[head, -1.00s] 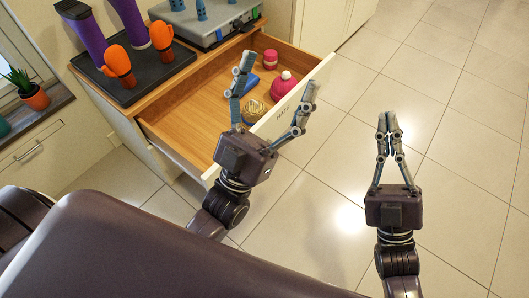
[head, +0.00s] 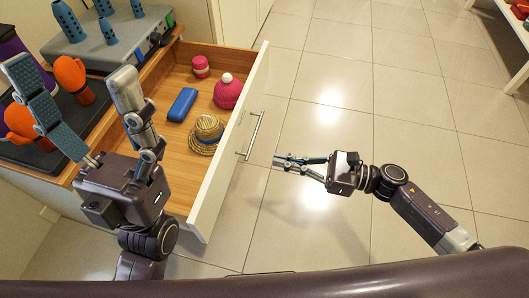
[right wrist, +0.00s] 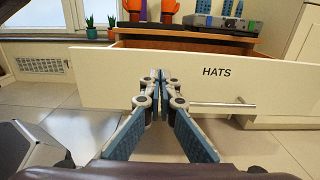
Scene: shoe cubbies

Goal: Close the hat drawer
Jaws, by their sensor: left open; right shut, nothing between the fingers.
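The hat drawer (head: 230,150) is pulled out, with a white front and a metal bar handle (head: 254,136). In the right wrist view its front (right wrist: 110,66) reads "HATS", and the handle (right wrist: 217,105) is right of centre. Inside lie a straw hat (head: 206,133), a pink beanie (head: 228,92), a small pink-red hat (head: 200,66) and a blue case (head: 182,104). My right gripper (head: 278,161) is shut and empty, in front of the drawer front, apart from the handle in the head view. My left gripper (head: 75,105) is open and empty, over the drawer's near left side and hiding part of it.
Open tiled floor (head: 350,60) lies in front of the drawer. A shelf edge shows at the far right.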

